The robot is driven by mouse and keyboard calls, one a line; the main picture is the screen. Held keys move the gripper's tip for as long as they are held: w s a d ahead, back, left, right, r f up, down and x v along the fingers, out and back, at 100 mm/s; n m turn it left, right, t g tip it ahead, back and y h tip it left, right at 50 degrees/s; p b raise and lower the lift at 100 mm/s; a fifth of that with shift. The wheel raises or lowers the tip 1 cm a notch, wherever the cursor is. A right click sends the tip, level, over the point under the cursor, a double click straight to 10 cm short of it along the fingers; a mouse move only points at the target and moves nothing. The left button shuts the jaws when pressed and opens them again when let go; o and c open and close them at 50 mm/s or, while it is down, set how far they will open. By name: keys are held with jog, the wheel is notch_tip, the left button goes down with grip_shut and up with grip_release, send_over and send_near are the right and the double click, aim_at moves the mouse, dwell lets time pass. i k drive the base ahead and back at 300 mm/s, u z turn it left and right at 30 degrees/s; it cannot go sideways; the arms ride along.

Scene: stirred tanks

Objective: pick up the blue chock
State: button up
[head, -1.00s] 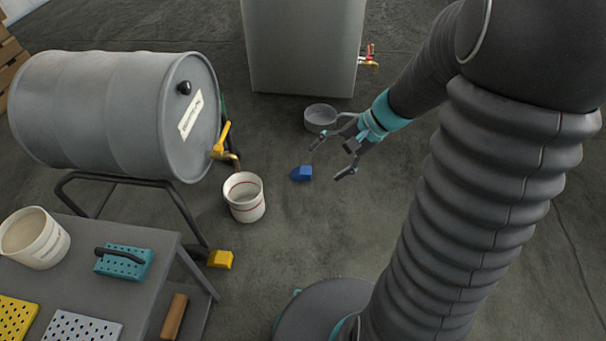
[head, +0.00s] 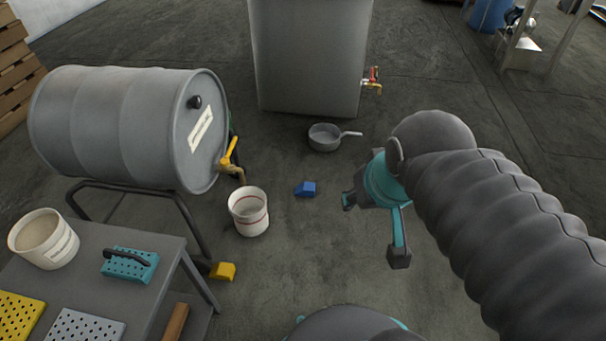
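The blue chock (head: 305,189) lies on the dark floor, right of the white bucket with red bands. My gripper (head: 374,230) is to the right of the chock and apart from it. Its two fingers are spread wide, with nothing visible between them. The wrist and arm hide part of the gripper.
The bucket (head: 249,211) stands under the yellow tap of a grey drum (head: 125,125) on a stand. A grey pan (head: 325,137) lies beyond the chock, before a tall grey tank (head: 310,60). A yellow chock (head: 223,271) lies by the table (head: 165,262).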

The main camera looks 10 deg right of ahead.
aim_at(305, 188)
jog(key=k, duration=1.15)
jog(key=z, duration=0.65)
jog(key=i, duration=0.7)
jog(key=z, duration=0.5)
jog(key=i, duration=0.65)
jog(key=u, duration=0.65)
jog(key=i, duration=0.65)
jog(key=u, duration=0.6)
